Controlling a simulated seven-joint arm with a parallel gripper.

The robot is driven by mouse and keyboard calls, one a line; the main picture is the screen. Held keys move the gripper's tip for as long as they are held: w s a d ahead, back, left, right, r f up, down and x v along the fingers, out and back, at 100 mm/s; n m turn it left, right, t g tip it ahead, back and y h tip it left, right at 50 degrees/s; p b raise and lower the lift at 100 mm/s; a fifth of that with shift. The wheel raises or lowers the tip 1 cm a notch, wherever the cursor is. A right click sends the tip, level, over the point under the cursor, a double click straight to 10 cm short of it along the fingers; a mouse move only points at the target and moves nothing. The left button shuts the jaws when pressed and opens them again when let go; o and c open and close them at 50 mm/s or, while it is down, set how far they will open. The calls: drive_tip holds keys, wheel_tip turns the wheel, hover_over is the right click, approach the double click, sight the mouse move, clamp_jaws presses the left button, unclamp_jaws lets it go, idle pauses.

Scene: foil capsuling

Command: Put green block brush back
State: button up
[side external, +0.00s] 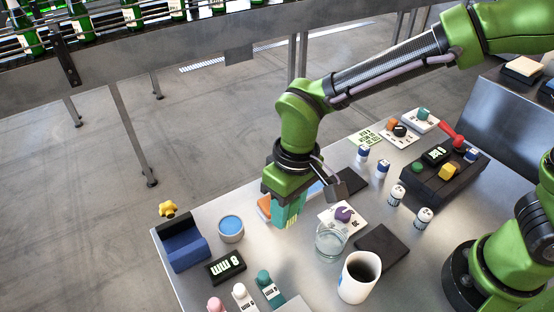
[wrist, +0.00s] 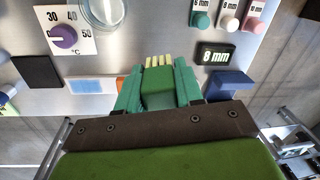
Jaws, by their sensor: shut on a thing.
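My gripper (wrist: 157,88) is shut on the green block brush (wrist: 157,92). The green block sits between its two teal fingers, with pale yellow bristles at the far end. In the side external view my gripper (side external: 288,212) is over the table's far part, behind the glass beaker. There the fingers largely hide the brush, and only pale bristles (side external: 291,223) show at the bottom. I cannot tell whether the bristles touch the table.
An orange, white and blue block (wrist: 96,88) lies beside my gripper. Nearby are a glass beaker (side external: 330,243), a dial card (wrist: 66,31), an 8 mm display (side external: 226,266), a blue-filled cup (side external: 231,229), a blue holder (side external: 183,248) and a white mug (side external: 357,279).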

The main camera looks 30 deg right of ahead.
sight(286, 245)
drive_tip(key=shift+s+a+r+m, duration=0.1)
drive_tip(key=shift+a+m, duration=0.15)
drive_tip(key=shift+m, duration=0.25)
drive_tip(key=shift+w+d+m+h, duration=0.3)
drive_tip(key=shift+m+h, duration=0.1)
drive_tip(key=shift+m, duration=0.3)
wheel_tip(286, 245, down, 10)
drive_tip(key=o, duration=1)
drive_tip(key=shift+o, duration=0.2)
